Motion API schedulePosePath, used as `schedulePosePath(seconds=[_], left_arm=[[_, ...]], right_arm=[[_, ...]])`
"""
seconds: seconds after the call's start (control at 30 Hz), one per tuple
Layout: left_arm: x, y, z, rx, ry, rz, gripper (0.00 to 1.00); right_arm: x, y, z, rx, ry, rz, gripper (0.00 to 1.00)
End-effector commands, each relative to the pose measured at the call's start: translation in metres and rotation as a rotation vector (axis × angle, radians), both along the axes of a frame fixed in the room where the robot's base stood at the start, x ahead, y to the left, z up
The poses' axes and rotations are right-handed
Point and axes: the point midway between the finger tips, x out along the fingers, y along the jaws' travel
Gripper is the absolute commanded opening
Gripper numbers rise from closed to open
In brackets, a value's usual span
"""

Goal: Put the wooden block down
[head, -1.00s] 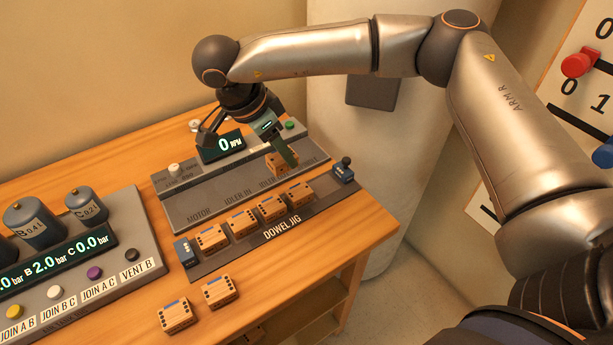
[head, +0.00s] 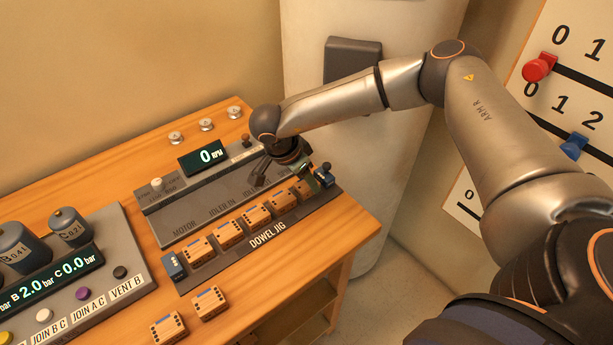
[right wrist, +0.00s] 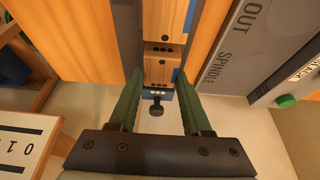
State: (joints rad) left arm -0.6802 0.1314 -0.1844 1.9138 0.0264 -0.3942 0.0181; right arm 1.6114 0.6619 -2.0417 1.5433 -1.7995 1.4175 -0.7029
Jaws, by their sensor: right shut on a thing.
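My right gripper (head: 308,174) is at the right end of the dowel jig (head: 268,240), pointing down. It is shut on a wooden block (head: 302,188), partly hidden by the fingers in the head view. In the right wrist view the block (right wrist: 160,70) sits between the two green fingers (right wrist: 160,92). The held block is in line with the row of blocks, between the last one (head: 283,200) and the blue end piece with a black knob (head: 325,174). I cannot tell whether it rests on the jig. My left gripper is not in view.
More blocks stand along the jig, such as one at its left end (head: 198,250). Two loose blocks (head: 208,302) (head: 168,328) lie at the table's front. A grey motor panel (head: 190,213) lies behind the jig. A pressure console (head: 130,255) is at left.

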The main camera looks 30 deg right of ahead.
Motion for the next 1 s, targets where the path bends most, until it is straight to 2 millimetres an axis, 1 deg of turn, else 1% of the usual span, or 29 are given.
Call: schedulePosePath(seconds=[0.23, 0.27, 0.5, 0.53, 0.73, 0.83, 0.93, 1.0], left_arm=[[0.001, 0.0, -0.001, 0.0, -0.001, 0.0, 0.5], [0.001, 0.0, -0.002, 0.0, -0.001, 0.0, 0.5], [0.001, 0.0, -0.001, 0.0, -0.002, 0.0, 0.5], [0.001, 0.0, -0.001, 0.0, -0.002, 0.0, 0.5], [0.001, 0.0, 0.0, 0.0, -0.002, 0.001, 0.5], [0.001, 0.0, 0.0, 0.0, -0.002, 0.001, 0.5], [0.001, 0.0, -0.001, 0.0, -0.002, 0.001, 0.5], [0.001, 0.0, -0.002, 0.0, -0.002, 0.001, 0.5]], right_arm=[[0.0, 0.0, -0.002, 0.0, 0.0, 0.0, 0.0], [0.0, 0.0, -0.002, 0.0, 0.0, 0.0, 0.5], [0.0, 0.0, -0.001, 0.0, 0.0, 0.0, 0.77], [0.0, 0.0, -0.001, 0.0, 0.0, 0.0, 0.79], [0.0, 0.0, -0.001, 0.0, 0.0, 0.0, 0.79], [0.0, 0.001, 0.002, 0.0, -0.001, 0.0, 0.79], [0.0, 0.006, 0.012, 0.002, -0.003, 0.001, 0.79], [0.0, 0.011, 0.024, 0.002, -0.004, 0.002, 0.79]])
